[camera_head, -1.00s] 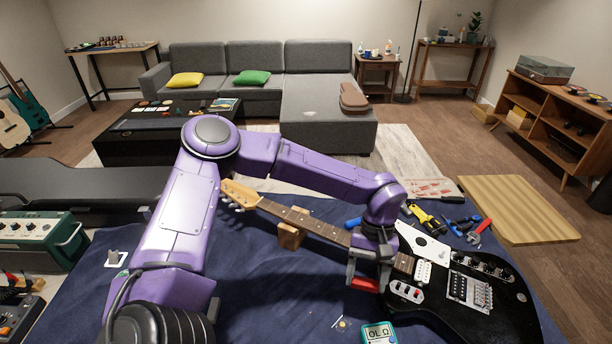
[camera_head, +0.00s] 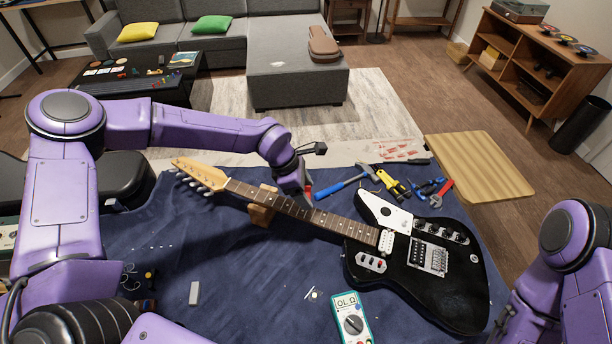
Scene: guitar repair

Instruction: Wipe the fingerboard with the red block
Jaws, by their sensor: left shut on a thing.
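The black and white electric guitar (camera_head: 450,285) lies on a dark blue cloth. Its fingerboard (camera_head: 331,222) runs up and left from the body to the pale headstock. My left gripper (camera_head: 308,187) is at the far side of the neck, around its middle, and is shut on the red block (camera_head: 309,192). Only a small part of the block shows; the wrist hides the rest. I cannot tell whether the block touches the fingerboard. My right arm shows at the lower right, but its gripper is out of view.
A wooden neck rest (camera_head: 262,207) supports the neck. A blue-handled hammer (camera_head: 342,186), yellow pliers (camera_head: 393,187) and a red wrench (camera_head: 440,194) lie beyond the guitar. A multimeter (camera_head: 351,318) and a small grey block (camera_head: 194,293) lie on the near cloth.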

